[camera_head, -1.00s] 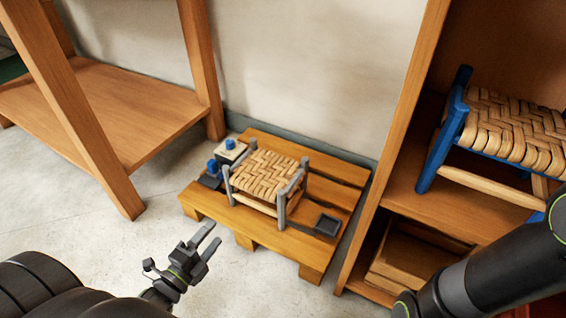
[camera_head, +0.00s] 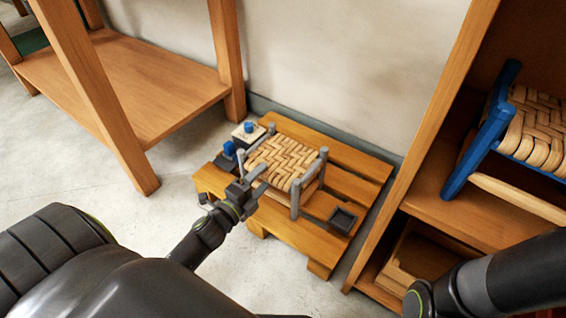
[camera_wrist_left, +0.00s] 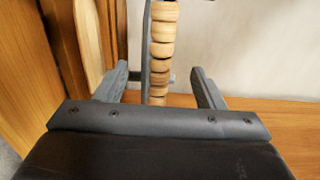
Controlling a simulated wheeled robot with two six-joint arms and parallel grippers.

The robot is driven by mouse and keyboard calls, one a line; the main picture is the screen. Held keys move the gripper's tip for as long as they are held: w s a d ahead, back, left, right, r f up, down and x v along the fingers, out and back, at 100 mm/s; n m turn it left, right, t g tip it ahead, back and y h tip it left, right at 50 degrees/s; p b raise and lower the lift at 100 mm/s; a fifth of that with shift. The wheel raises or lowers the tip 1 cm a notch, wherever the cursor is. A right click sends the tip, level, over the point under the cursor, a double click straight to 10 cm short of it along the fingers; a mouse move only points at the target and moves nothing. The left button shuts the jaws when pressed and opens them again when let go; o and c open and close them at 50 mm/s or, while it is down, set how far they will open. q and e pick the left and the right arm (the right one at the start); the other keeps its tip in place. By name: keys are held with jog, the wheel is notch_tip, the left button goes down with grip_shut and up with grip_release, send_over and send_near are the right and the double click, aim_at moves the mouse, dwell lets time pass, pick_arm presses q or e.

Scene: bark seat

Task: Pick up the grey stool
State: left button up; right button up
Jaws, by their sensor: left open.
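The grey stool (camera_head: 281,160) has grey posts and a woven bark seat. It stands on a low wooden pallet by the wall. My left gripper (camera_head: 257,180) is open at the stool's near left side in the head view, and it hides part of that side. In the left wrist view, the stool's woven edge (camera_wrist_left: 162,50) and a grey post show between and beyond the two open fingers (camera_wrist_left: 160,85). I cannot tell whether the fingers touch it. My right gripper is out of view; only my right arm shows at lower right.
The wooden pallet (camera_head: 352,187) also holds a small dark tray (camera_head: 343,219) right of the stool and small blue-topped items (camera_head: 248,128) left of it. A wooden table (camera_head: 130,85) stands at left. A shelf (camera_head: 430,200) at right holds a blue stool (camera_head: 487,135).

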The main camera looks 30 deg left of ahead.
aim_at(271, 166)
pick_arm(q)
jog(key=shift+w+f, duration=0.1)
jog(key=shift+w, duration=2.85)
jog(key=shift+a, duration=0.1)
jog(key=shift+c, duration=0.2)
jog(key=c, duration=1.2)
jog(key=shift+c, duration=0.6)
jog(key=shift+r, duration=0.2)
